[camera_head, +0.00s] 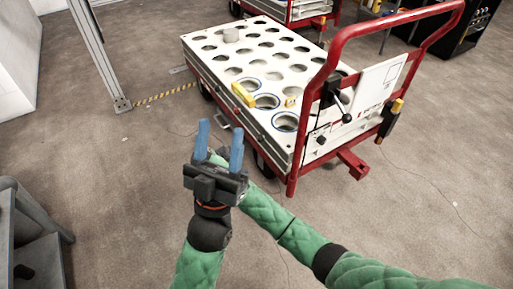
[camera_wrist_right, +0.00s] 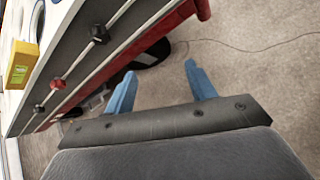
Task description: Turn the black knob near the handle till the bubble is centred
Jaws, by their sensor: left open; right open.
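The white perforated plate (camera_head: 215,72) rests on the red cart, with a yellow level (camera_head: 243,95) near its left edge. In the right wrist view the yellow level (camera_wrist_right: 20,62) shows at far left; its bubble is unreadable. On the plate's side a black knob (camera_wrist_right: 98,33) sits nearest the red handle post, then a red knob (camera_wrist_right: 57,84) and another black knob (camera_wrist_right: 38,110). My right gripper (camera_wrist_right: 160,82) is open and empty, right of the knobs and apart from them. My left gripper (camera_head: 218,148) is open and empty before the cart and hides the right one.
The cart's red push handle (camera_head: 335,60) rises at the right, with a black-knobbed lever (camera_head: 346,117). A metal post (camera_head: 95,55) stands at left. Bare carpet surrounds the cart's front; a thin cable lies on it.

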